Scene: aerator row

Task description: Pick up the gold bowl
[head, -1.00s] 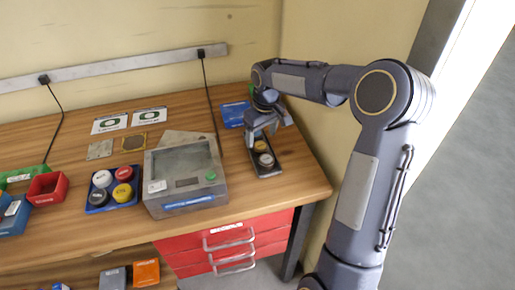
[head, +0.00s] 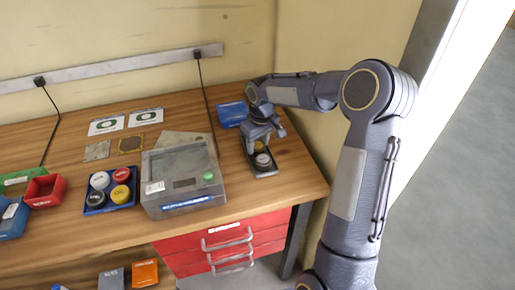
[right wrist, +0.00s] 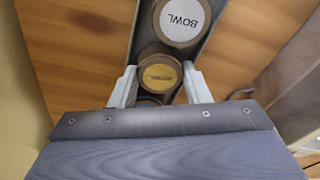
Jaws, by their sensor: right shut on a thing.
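The gold bowl (right wrist: 160,73) is a small round piece with a gold top lettered "BOWL". It sits in a narrow dark tray (head: 267,173) at the right of the bench. In the right wrist view it lies between the fingertips of my right gripper (right wrist: 160,84), which is shut on it from both sides. In the head view my right gripper (head: 261,138) points down into the tray and hides most of the gold bowl. I cannot tell whether the bowl is clear of the tray floor. My left gripper is not in view.
A white bowl (right wrist: 182,20) sits in the tray beside the gold one; another round piece is partly hidden. A grey device (head: 184,178) stands left of the tray, with a blue tray (head: 125,205) of several round pieces beyond. A blue box (head: 232,114) is behind.

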